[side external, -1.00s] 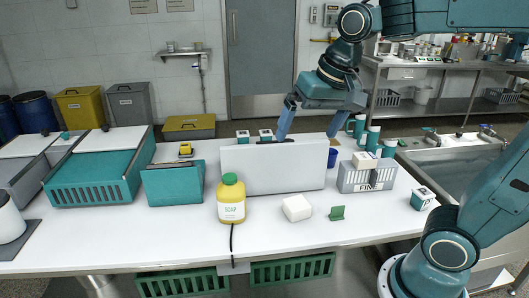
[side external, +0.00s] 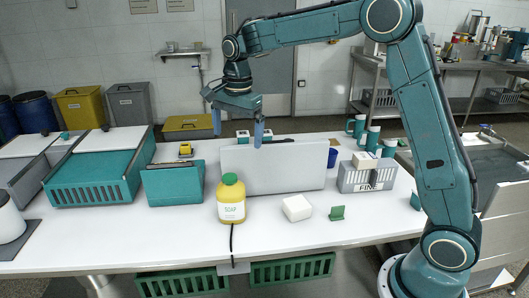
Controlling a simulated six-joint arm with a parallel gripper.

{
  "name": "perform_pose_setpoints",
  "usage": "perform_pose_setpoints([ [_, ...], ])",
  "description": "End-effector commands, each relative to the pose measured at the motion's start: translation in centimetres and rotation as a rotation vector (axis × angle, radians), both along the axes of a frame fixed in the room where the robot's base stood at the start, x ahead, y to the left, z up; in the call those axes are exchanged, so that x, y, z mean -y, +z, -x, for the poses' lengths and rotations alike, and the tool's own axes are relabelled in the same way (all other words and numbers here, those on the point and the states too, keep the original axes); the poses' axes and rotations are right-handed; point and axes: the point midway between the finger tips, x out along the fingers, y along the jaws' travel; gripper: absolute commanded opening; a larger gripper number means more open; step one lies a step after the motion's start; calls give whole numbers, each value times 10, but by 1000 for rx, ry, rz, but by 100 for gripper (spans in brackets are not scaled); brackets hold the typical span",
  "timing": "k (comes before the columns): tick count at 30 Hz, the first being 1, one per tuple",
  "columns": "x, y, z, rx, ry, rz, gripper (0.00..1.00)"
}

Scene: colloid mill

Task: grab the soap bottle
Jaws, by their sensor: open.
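The soap bottle (side external: 231,200) is yellow with a green cap and a white label reading SOAP. It stands upright on the white table (side external: 150,240), near its front, left of the middle. My gripper (side external: 237,138) is open and empty, its two blue fingers pointing down. In the picture it appears above the bottle's cap, apart from it. How far it is from the bottle in depth is hard to tell.
A light grey panel (side external: 285,168) stands just behind the bottle. A teal bin (side external: 173,184) is to its left and a white block (side external: 297,207) to its right. A dark cable (side external: 231,240) runs from the bottle's base to the front edge. A grey crate (side external: 367,178) stands further right.

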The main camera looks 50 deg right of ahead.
Motion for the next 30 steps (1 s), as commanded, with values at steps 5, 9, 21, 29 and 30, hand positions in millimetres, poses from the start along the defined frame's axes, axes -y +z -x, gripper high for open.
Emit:
perform_pose_setpoints([
  [5, 4, -29, -28, -44, -143, -9, 100],
  [9, 5, -43, -39, -63, -214, -12, 100],
  [21, 6, -52, -44, -72, -248, -12, 100],
  [29, 6, -80, -43, -76, -247, -11, 100],
  [30, 6, -86, -43, -75, -247, -11, 100],
])
